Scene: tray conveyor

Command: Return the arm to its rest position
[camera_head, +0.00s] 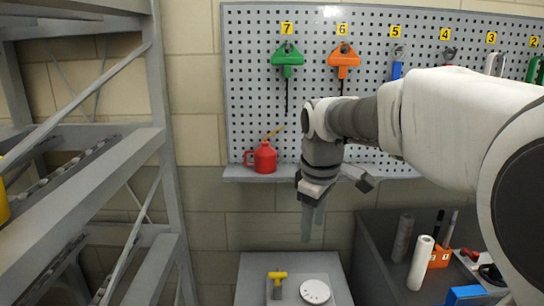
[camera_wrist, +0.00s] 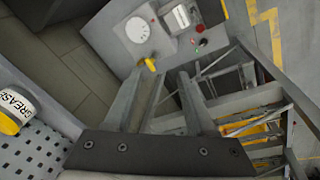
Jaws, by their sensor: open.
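My gripper (camera_head: 313,218) hangs from my white and grey arm in the middle of the head view, fingers pointing down. It is in front of the pegboard shelf and above a grey stand (camera_head: 247,268). In the wrist view my gripper (camera_wrist: 170,85) shows two grey fingers spread apart with nothing between them. The gripper is open and empty. My arm reaches in from the right side of the head view and hides part of the pegboard (camera_head: 250,105).
A red oil can (camera_head: 264,157) stands on the shelf left of my gripper. The stand bears a yellow-handled tool (camera_head: 277,279) and a white disc (camera_head: 315,291). A grey rack (camera_head: 150,140) stands left. A white roll (camera_head: 420,262) is at lower right. A grease container (camera_wrist: 14,108) shows in the wrist view.

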